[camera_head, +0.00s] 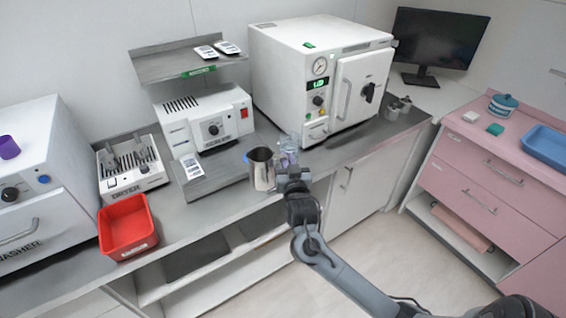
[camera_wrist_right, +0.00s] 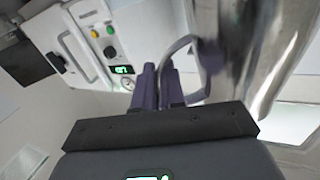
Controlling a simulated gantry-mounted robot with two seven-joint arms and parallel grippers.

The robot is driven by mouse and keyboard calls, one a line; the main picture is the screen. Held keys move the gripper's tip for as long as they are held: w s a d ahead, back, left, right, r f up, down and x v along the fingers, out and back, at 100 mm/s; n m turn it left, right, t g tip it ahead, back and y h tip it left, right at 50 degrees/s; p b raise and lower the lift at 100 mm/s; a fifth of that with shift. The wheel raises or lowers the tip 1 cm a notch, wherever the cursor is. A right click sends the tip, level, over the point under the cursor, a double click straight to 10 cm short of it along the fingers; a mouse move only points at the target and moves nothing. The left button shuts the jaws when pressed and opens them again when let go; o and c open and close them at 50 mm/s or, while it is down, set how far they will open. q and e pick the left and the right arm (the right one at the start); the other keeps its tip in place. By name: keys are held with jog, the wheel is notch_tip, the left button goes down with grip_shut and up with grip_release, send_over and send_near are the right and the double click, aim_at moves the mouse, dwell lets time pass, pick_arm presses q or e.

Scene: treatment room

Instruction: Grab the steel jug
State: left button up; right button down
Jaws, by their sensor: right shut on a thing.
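The steel jug (camera_head: 262,170) is a shiny metal cylinder, upright at the front of the grey counter, with its open top facing up. I cannot tell whether its base touches the counter. My right gripper (camera_head: 290,176) is at the jug's right side, shut on its handle. In the right wrist view the jug's body (camera_wrist_right: 252,50) fills the upper right, and its looped handle runs to the dark fingers (camera_wrist_right: 160,85) of my gripper. My left gripper is not in view.
A clear container (camera_head: 289,148) stands just behind the jug. The white autoclave (camera_head: 285,55) is behind it and the sealer (camera_head: 205,118) to the left. A red bin (camera_head: 127,228) is at the counter's front left. Small metal cups (camera_head: 398,108) stand right of the autoclave.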

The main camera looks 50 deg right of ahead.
jog(key=shift+s+d+r, duration=0.15)
jog(key=shift+s+r, duration=0.1)
dwell(0.4)
jog(key=shift+f, duration=0.1)
